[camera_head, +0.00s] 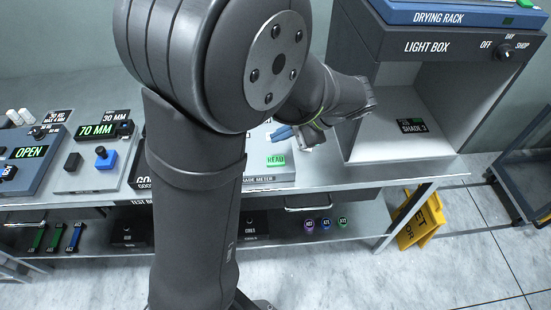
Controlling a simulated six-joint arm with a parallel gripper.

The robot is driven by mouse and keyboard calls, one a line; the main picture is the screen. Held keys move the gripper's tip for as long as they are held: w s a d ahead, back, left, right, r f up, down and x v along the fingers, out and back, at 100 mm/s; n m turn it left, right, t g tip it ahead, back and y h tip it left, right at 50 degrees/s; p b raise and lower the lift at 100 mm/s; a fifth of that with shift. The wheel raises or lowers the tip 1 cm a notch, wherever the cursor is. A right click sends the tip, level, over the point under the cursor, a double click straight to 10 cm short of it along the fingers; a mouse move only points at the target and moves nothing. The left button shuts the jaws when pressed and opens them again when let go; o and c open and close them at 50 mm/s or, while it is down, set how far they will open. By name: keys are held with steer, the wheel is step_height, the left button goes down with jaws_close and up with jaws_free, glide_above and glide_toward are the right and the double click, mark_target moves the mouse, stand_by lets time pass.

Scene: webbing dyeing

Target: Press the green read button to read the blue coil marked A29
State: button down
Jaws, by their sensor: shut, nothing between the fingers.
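The green READ button (276,160) sits on the front of the white shade meter (272,179), whose left part is hidden behind my arm. A small blue piece (283,132) shows just above the button, beside my arm; no A29 marking is readable, and I cannot tell whether it is the coil. My gripper (311,145) is shut and empty, just to the right of the button and slightly above it in the picture. I cannot tell whether it touches the meter.
The light box (430,45) stands right of the meter with a SHADE 3 display inside. Left on the bench are a 70 MM device (97,131) and an OPEN display unit (30,152). Several small coils lie on the lower shelf. A yellow wet-floor sign (420,220) stands at right.

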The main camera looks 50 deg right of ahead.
mark_target(280, 160)
steer(key=shift+f, duration=2.85)
steer(key=shift+f, duration=0.15)
steer(key=shift+f, duration=0.25)
steer(key=shift+f, duration=0.45)
steer(key=shift+r, duration=0.15)
stand_by(0.5)
steer(key=shift+r, duration=0.75)
steer(key=shift+r, duration=2.5)
